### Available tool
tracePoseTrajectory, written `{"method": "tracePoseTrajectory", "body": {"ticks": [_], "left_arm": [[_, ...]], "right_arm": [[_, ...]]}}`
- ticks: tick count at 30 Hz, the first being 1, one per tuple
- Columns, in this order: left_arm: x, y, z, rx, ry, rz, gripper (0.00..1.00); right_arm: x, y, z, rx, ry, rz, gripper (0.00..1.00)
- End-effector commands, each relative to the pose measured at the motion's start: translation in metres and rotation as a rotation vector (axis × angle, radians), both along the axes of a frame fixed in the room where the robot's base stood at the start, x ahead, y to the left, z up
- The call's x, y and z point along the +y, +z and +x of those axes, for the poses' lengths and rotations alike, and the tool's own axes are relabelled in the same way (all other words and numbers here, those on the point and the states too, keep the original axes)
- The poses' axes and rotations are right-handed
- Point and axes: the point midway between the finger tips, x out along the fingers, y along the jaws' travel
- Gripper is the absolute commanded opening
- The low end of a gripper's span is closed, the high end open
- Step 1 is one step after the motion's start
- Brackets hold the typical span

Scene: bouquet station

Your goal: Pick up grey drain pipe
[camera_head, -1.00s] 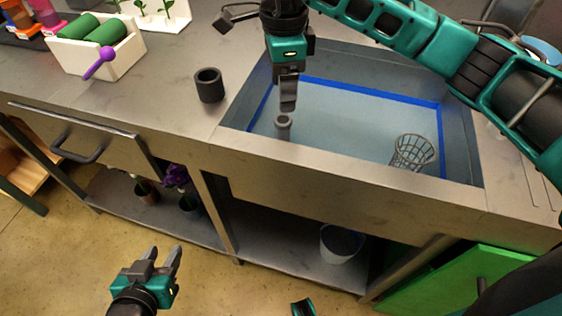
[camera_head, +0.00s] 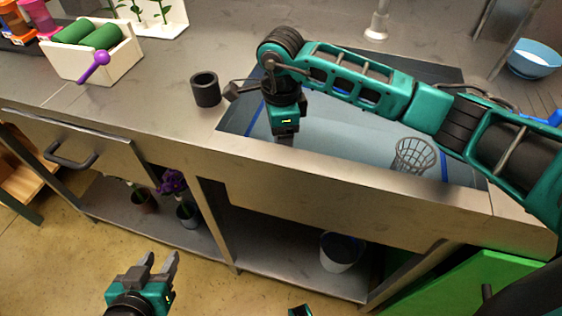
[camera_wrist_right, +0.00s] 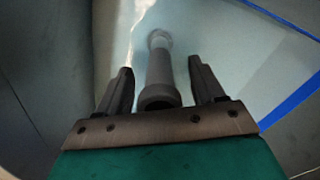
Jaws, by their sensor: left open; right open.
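The grey drain pipe (camera_wrist_right: 160,72) stands in the sink in the right wrist view, with its round open end towards the camera. My right gripper (camera_wrist_right: 160,66) is open, with one finger on each side of the pipe; contact does not show. In the head view my right gripper (camera_head: 284,140) reaches down into the sink (camera_head: 345,137) near its front left corner and hides the pipe. My left gripper (camera_head: 160,259) is open and empty, low in front of the cabinet and far from the pipe.
A wire basket (camera_head: 414,155) sits at the right of the sink. A dark cup (camera_head: 206,90) stands on the counter left of the sink. A white box (camera_head: 92,61) with green rolls is further left. The sink's front wall (camera_head: 350,171) is close to my right gripper.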

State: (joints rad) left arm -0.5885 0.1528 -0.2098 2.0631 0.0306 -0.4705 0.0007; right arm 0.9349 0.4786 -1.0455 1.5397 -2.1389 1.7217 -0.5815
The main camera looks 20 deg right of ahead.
Motion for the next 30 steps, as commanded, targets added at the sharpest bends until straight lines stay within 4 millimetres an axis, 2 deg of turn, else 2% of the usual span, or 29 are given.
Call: {"method": "tracePoseTrajectory", "body": {"ticks": [3, 9, 30], "left_arm": [[-0.0009, -0.0003, 0.0001, 0.0, -0.001, -0.002, 0.43], [-0.0015, 0.0001, -0.0002, 0.001, -0.002, -0.002, 0.43], [-0.0028, -0.0038, -0.0041, 0.011, 0.0, -0.007, 0.43]], "right_arm": [[0.0001, -0.0101, -0.0002, 0.001, 0.0, 0.0, 0.68], [0.0, -0.0098, 0.0, -0.001, 0.0, 0.0, 0.66], [-0.0001, -0.0096, 0.0, 0.0, 0.0, 0.0, 0.0]]}}
